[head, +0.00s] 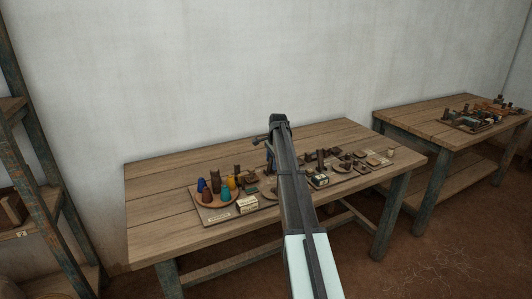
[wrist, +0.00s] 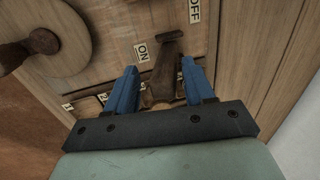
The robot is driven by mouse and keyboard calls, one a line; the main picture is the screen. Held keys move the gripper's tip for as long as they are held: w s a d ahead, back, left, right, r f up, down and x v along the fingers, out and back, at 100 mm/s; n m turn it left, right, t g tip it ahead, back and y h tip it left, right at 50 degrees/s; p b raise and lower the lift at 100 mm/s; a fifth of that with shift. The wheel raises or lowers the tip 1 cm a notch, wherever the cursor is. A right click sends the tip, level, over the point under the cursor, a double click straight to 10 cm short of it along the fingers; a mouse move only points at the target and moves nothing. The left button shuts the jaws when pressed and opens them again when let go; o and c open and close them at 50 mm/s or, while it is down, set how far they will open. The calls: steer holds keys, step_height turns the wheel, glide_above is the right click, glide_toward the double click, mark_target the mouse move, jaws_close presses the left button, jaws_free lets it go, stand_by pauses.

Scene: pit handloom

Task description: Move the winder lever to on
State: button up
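The winder lever (wrist: 165,72) is a dark brown wooden handle in the wrist view. It stands between my gripper's two blue fingers, with a visible gap on each side. My gripper (wrist: 158,68) is open and appears to touch nothing. An ON label (wrist: 142,52) lies left of the lever's upper end, and an OFF label (wrist: 194,11) lies further up and right. The lever's exact setting is hard to tell from this angle. In the head view my arm hides the lever and most of the gripper.
A round wooden part with a dark knob (wrist: 43,41) is at the upper left of the wrist view. The wooden table (head: 160,190) carries colored cones, blocks and small boards on both sides of my arm. A second table (head: 410,118) stands at right, shelves (head: 30,170) at left.

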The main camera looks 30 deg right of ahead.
steer(key=shift+r, duration=0.1)
steer(key=shift+r, duration=3.15)
